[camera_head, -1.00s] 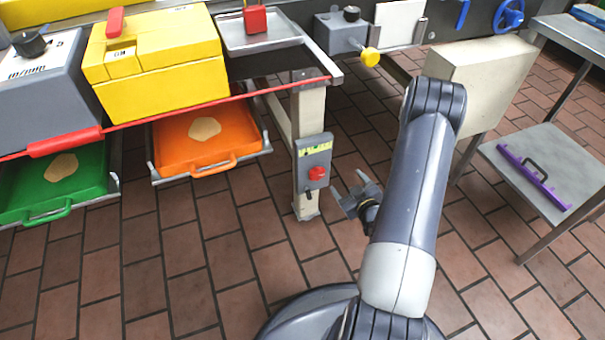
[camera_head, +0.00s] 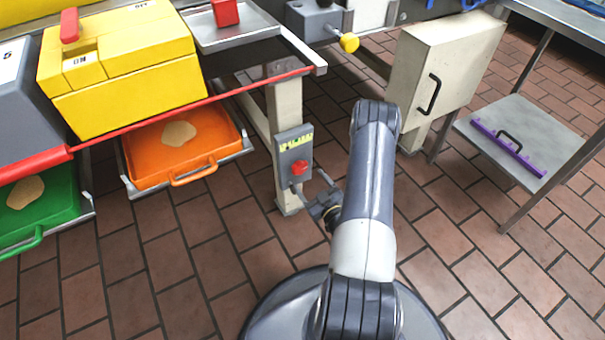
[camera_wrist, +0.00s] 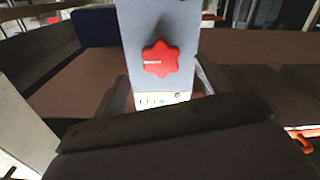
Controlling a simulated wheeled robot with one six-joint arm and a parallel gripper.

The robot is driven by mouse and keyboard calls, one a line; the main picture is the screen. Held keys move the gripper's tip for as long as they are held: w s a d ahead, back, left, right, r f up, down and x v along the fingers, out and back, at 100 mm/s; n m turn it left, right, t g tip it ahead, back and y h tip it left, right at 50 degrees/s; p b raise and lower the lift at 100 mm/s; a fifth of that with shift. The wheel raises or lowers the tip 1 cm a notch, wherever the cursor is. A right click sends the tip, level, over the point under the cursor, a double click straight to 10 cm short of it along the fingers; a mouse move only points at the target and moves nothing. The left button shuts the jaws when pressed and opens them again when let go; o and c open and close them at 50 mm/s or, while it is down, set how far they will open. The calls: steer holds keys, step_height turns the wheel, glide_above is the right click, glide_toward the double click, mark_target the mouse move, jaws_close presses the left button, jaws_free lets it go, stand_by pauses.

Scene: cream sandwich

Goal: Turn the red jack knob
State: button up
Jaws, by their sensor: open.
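The red jack knob (camera_head: 299,168) is on the front of a small grey box (camera_head: 291,143), mounted on a pale post under the counter. In the wrist view the knob (camera_wrist: 160,59) is a lobed red dial with a pale line on its face, on the grey box (camera_wrist: 190,25). My gripper (camera_head: 312,190) is open, just right of and below the knob in the head view. In the wrist view my gripper's fingers (camera_wrist: 162,85) stand on either side of the box, with the knob between them in the picture. I see no contact with the knob.
An orange tray (camera_head: 230,160) and a green tray (camera_head: 62,205) hang under the counter at left. A yellow machine (camera_head: 110,92) stands above. A yellow knob (camera_head: 349,42) sticks out behind the post. A metal side table (camera_head: 545,135) is at right. Tiled floor is open in front.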

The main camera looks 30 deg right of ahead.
mark_target(302, 171)
steer(key=shift+w+a+b, duration=0.1)
steer(key=shift+w+b, duration=0.35)
steer(key=shift+w, duration=2.3)
steer(key=shift+c, duration=0.4)
steer(key=c, duration=0.9)
